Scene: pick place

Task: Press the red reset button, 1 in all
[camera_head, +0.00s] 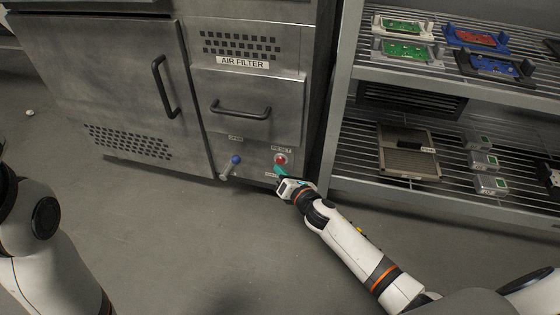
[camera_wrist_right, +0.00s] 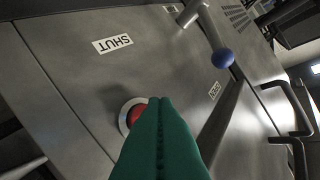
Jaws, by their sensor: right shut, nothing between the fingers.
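The red reset button (camera_head: 280,159) sits in a light ring on the lower front panel of the grey metal cabinet, under a RESET label (camera_head: 281,149). In the right wrist view the red button (camera_wrist_right: 138,113) is partly hidden behind the green fingers. My right gripper (camera_head: 279,170) is shut and empty, its fingertips just below and very close to the button in the head view. Whether the fingertips touch the button, I cannot tell. My left arm shows at the left edge of the head view, but its gripper is out of sight.
A lever with a blue knob (camera_head: 236,160) sits left of the button; it also shows in the wrist view (camera_wrist_right: 222,58). A drawer handle (camera_head: 240,110) is above. A wire shelf (camera_head: 450,81) with trays and small boxes stands at the right. The floor in front is clear.

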